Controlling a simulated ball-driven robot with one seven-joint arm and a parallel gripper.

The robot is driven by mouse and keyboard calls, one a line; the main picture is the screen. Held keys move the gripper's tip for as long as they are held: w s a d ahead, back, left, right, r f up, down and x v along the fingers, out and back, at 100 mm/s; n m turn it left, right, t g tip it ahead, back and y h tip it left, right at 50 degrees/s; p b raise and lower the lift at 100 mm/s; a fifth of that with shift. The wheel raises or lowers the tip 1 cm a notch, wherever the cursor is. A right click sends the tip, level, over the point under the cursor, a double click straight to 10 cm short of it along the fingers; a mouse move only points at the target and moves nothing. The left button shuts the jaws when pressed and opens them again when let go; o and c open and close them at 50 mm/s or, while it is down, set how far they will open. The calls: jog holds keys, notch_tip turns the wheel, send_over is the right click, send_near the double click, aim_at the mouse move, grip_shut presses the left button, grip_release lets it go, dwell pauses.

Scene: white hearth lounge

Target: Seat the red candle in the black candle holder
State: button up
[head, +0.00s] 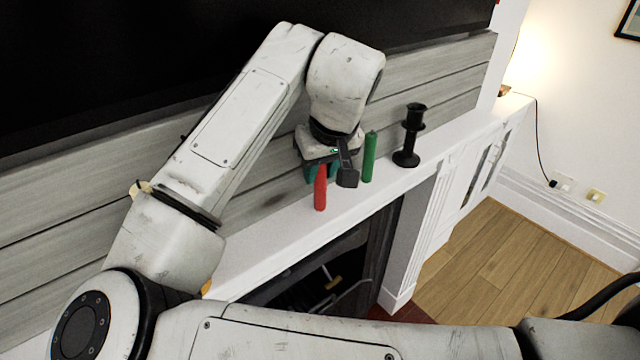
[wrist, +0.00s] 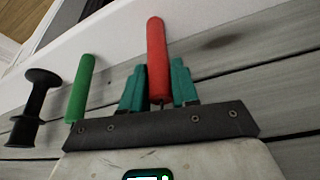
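The red candle (head: 320,188) is upright over the white mantel, and its foot appears to rest there. My gripper (head: 322,180) points down at it, with teal fingers partly hidden behind the candle in the head view. In the wrist view, the red candle (wrist: 157,60) shows between the two teal fingers (wrist: 158,72), with thin gaps on both sides. The gripper looks open around it. The black candle holder (head: 409,135) stands upright and empty on the mantel to the right. It also shows at the left of the wrist view (wrist: 37,105).
A green candle (head: 369,157) stands on the mantel (head: 270,240) between the red candle and the holder. The grey plank wall (head: 440,85) rises close behind. A dark screen (head: 100,60) hangs above. The mantel's front edge drops to the fireplace.

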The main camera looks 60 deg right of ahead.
grip_shut()
jog(key=shift+r, duration=0.15)
jog(key=v, duration=0.3)
jog(key=shift+w+d+r+b, duration=0.15)
jog(key=shift+w+r+b, duration=0.15)
jog(key=shift+r, duration=0.05)
jog(key=s+a+r+b, duration=0.2)
jog(key=s+a+r, duration=0.7)
jog(key=shift+s+a+r, duration=0.15)
jog(key=shift+s, duration=0.25)
jog(key=shift+s, duration=0.1)
